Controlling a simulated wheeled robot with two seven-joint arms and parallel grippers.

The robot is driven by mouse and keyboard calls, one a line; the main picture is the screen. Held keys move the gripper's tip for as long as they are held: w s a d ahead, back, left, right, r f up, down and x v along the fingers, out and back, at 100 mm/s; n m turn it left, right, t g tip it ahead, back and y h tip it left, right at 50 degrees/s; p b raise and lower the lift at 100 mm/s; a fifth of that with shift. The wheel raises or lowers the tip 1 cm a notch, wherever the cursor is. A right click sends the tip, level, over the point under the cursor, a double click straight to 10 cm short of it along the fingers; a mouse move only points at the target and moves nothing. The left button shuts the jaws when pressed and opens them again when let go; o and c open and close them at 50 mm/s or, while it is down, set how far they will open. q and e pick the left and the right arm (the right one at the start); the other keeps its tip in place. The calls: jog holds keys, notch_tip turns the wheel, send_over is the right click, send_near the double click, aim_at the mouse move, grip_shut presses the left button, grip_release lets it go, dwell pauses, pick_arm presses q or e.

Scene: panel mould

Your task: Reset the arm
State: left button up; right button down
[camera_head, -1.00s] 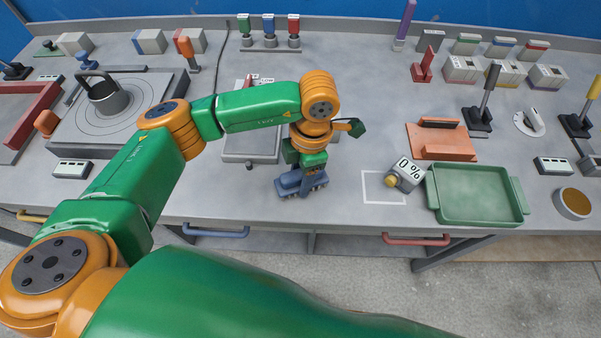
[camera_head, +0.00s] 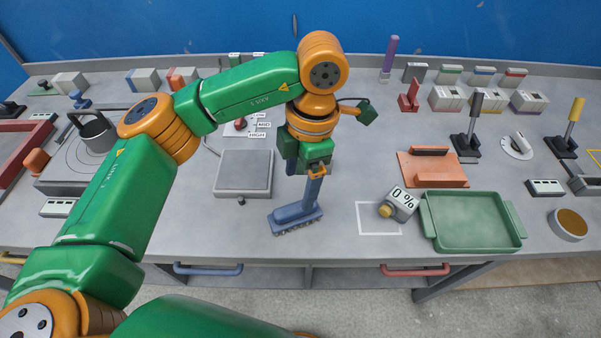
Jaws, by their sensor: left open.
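My left arm (camera_head: 245,95) comes in from the left and bends down over the middle of the table. My left gripper (camera_head: 316,172) is open and points down at the top of the handle of a blue tool (camera_head: 297,218). The tool stands on the table on a flat, studded base with its handle upright. The gripper overlaps the handle's top in the picture, so I cannot tell whether they touch. My right gripper is not in view.
A grey plate device (camera_head: 244,172) lies left of the blue tool. A kettle (camera_head: 94,132) stands at the left. Levers and small boxes line the back.

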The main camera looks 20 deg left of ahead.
pick_arm(q)
notch_tip(320, 180, up, 2)
jog(key=shift+d+r, duration=0.1)
dwell(0.4)
